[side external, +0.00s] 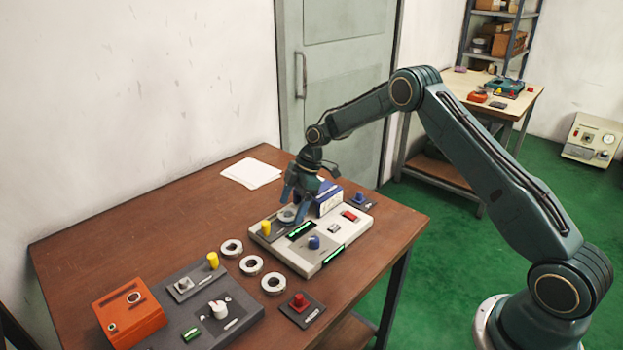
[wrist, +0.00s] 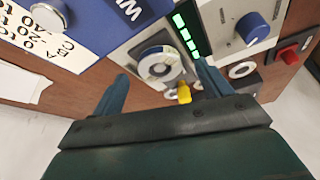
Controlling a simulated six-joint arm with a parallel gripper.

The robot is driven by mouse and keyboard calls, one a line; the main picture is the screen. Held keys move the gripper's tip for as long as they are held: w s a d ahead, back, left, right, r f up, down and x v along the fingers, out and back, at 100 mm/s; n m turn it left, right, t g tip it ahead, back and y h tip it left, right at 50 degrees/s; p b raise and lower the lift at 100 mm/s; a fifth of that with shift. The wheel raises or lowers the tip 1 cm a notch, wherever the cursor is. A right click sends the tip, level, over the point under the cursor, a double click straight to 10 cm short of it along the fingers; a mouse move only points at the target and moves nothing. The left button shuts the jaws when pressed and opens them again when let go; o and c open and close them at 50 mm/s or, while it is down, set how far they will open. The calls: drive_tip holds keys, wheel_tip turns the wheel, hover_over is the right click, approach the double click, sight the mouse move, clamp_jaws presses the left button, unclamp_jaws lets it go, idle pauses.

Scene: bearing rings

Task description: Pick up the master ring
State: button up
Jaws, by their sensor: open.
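A metal ring (side external: 288,215) sits on the dark plate at the left end of the pale gauge unit (side external: 323,258); I take it as the master ring, though no readable label marks it. In the wrist view this ring (wrist: 158,66) lies flat, with a dark centre. My gripper (side external: 296,207) is above it, pointing down and partly hiding it. In the wrist view my gripper (wrist: 162,78) is open, one finger to each side of the ring and nothing held. I cannot tell how far the fingertips are above the plate.
A blue and white box (side external: 329,197) stands close behind my gripper. A yellow knob (side external: 266,228) stands beside the ring. Three loose rings (side external: 251,265) lie on the table in front. A grey control box (side external: 205,303) and an orange box (side external: 127,310) are at the front left.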

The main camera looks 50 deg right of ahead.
sight(292, 215)
drive_tip(key=shift+a+f, duration=0.25)
drive_tip(key=shift+f, duration=0.4)
drive_tip(key=shift+w, duration=0.1)
drive_tip(key=c, duration=1.3)
drive_tip(key=shift+r, duration=0.25)
wheel_tip(292, 215, up, 20)
drive_tip(key=shift+f, duration=0.15)
drive_tip(key=shift+d+f, duration=0.1)
